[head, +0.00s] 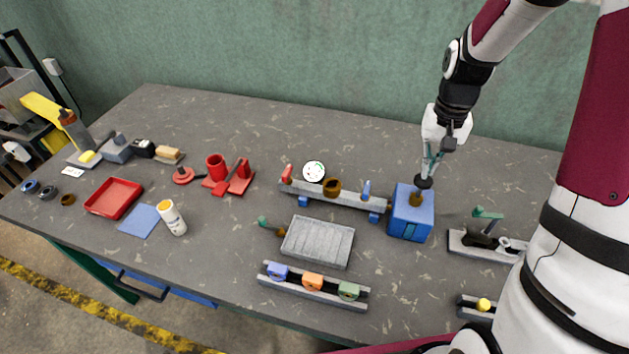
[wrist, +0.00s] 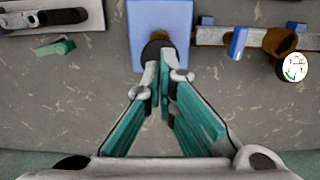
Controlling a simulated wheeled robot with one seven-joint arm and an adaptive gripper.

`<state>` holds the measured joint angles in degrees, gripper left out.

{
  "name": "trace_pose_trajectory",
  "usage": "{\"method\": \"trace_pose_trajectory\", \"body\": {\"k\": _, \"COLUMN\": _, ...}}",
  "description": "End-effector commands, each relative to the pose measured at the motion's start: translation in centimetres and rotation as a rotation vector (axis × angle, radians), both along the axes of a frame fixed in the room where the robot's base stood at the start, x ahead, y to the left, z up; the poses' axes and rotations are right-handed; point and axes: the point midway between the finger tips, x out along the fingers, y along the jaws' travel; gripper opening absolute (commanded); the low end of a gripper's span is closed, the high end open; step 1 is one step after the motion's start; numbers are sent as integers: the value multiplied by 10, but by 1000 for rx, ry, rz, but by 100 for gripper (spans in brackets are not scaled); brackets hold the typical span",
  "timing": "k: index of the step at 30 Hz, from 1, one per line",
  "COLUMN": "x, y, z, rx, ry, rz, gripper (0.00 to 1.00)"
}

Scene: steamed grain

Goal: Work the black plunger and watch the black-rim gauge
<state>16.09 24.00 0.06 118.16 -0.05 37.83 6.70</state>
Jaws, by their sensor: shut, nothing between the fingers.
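The black plunger (head: 424,182) is a dark knob on a brass-coloured stem on top of a blue box (head: 411,220), right of centre in the head view. In the wrist view the plunger (wrist: 155,48) shows just beyond my fingertips, partly hidden by them. My gripper (head: 428,172) points down with its green-padded fingers shut and empty, right at the top of the plunger. I cannot tell whether it touches. The round gauge (head: 314,171) has a white face and thin dark rim, behind the grey rail. It also shows in the wrist view (wrist: 293,66); its reading is too small to tell.
A grey rail (head: 345,198) with red and blue levers and a brass ring runs left from the box. A grey tray (head: 318,242) and a rack of coloured knobs (head: 312,287) lie in front. A green-handled fixture (head: 487,240) stands right. Bare table lies behind the box.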

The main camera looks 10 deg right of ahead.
Motion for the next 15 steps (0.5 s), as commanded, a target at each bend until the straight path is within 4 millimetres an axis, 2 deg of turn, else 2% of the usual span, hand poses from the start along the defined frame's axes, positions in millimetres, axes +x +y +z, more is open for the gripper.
{"method": "trace_pose_trajectory", "body": {"k": 10, "x": 0, "y": 0, "z": 0, "rx": 0, "ry": 0, "rz": 0, "gripper": 0}}
{"method": "trace_pose_trajectory", "body": {"k": 15, "x": 0, "y": 0, "z": -7, "rx": 0, "ry": 1, "rz": 0, "gripper": 0}}
